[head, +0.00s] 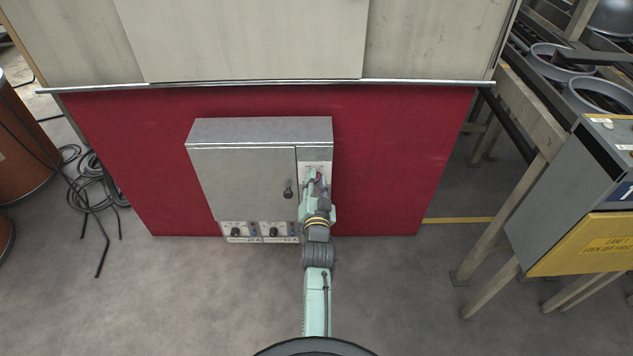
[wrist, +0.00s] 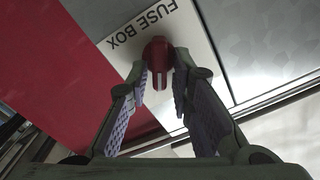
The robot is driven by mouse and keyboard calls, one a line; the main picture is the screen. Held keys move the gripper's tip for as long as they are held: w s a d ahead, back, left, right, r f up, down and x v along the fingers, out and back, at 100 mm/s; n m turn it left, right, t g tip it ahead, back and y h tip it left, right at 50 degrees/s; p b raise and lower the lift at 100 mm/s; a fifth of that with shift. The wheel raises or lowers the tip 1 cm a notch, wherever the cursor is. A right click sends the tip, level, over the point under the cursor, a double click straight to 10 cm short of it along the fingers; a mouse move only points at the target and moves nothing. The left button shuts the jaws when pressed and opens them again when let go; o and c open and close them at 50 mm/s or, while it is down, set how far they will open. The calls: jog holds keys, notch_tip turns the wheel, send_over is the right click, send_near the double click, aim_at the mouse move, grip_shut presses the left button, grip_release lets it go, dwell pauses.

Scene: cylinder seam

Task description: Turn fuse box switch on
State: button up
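The grey fuse box (head: 240,178) is mounted on the red panel, with its door shut. In the wrist view, its red switch (wrist: 158,50) sits on a white plate lettered FUSE BOX (wrist: 140,26). The switch has a round body and a narrow grip that points down in that picture. My gripper (wrist: 160,76) is open, with one finger on each side of the switch. Gaps show beside the narrow grip, and I cannot tell whether a fingertip touches the round body. In the head view my gripper (head: 317,182) covers most of the switch.
A black door latch (head: 288,190) and a lower strip with knobs (head: 254,232) are left of my arm. A pale worktop (head: 240,40) overhangs the red panel (head: 400,150). Cables (head: 90,190) lie left; a grey and yellow cabinet (head: 565,190) stands right. The front floor is clear.

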jog(key=shift+o, duration=0.8)
jog(key=shift+s, duration=0.15)
jog(key=s, duration=0.7)
jog(key=shift+s, duration=0.15)
